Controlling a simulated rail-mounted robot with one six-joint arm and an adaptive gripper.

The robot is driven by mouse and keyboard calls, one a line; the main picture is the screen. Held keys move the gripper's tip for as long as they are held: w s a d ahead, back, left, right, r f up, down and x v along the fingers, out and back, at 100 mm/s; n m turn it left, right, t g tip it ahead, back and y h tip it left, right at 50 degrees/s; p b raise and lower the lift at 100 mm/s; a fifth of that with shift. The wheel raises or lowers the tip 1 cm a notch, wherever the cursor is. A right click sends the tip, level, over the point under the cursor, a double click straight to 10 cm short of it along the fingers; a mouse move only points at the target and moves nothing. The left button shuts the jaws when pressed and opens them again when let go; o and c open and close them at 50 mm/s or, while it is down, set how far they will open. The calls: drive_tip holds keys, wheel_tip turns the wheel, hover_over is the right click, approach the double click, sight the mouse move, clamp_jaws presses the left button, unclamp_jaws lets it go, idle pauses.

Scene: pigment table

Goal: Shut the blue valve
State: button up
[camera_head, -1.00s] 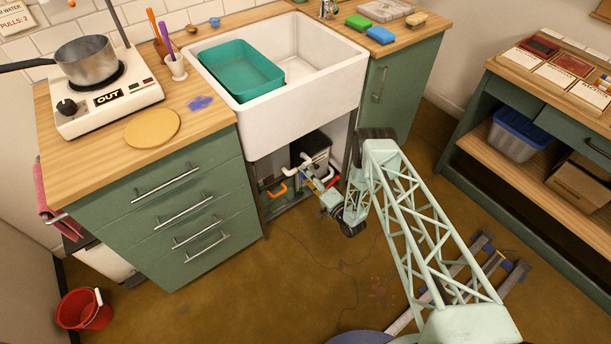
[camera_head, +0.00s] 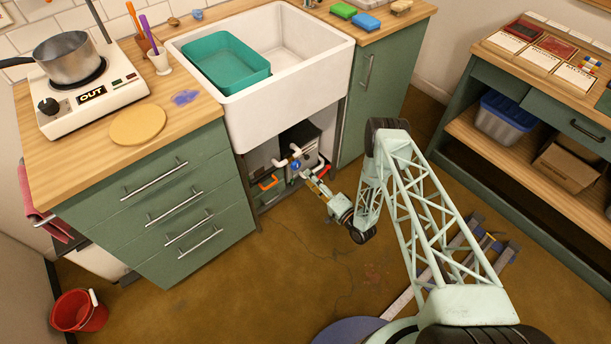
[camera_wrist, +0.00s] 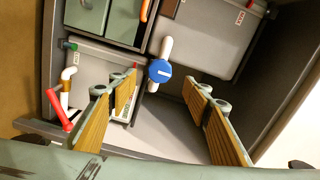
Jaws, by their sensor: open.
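The blue valve (camera_wrist: 160,71) is a round blue knob with a white bar across it, on a white pipe. In the wrist view it sits just beyond and between my fingertips. In the head view the blue valve (camera_head: 296,166) shows under the sink, close to the end of my arm. My gripper (camera_wrist: 163,84) is open, its two wooden-padded fingers well apart and nothing between them. In the head view my gripper (camera_head: 312,180) reaches into the space under the sink. I cannot tell whether a finger touches the valve.
A red handle (camera_wrist: 60,112) on a white pipe elbow is at the left in the wrist view, and an orange handle (camera_wrist: 145,10) is at the top. Grey boxes (camera_wrist: 210,35) stand behind. The white sink (camera_head: 290,110) overhangs the space, between green cabinets (camera_head: 170,210).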

drive_tip(key=shift+s+d, duration=0.4)
drive_tip(key=shift+s, duration=0.15)
idle(0.4)
